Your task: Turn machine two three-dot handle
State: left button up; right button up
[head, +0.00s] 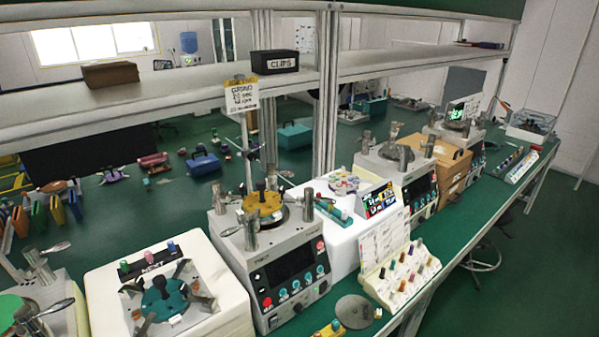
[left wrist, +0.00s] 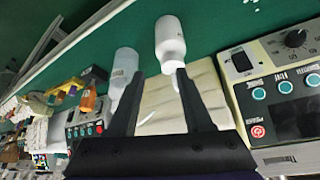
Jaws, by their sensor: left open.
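A lapping machine (head: 283,262) with a yellow-topped plate (head: 264,204) stands at the centre of the head view. A silver lever handle (head: 232,231) sticks out at its left, beside upright metal posts. Dot marks on its handles are too small to make out, and I cannot tell which machine is number two. In the left wrist view my left gripper (left wrist: 160,73) is open and empty, its two dark fingers apart. It is above the bench, beside a machine's control panel (left wrist: 285,90). My right gripper is not in view.
In the left wrist view a white bottle (left wrist: 170,38) lies beyond the fingertips, with a clear bottle (left wrist: 124,65) left of it. In the head view a white fixture block (head: 235,316) stands left of the machine, and a peg rack (head: 402,278) to its right.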

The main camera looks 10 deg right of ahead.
aim_at(271, 170)
jog(key=l+u, duration=0.1)
jog(key=l, duration=0.8)
jog(key=l+u, duration=0.1)
jog(key=l, duration=0.85)
jog(key=k, duration=0.05)
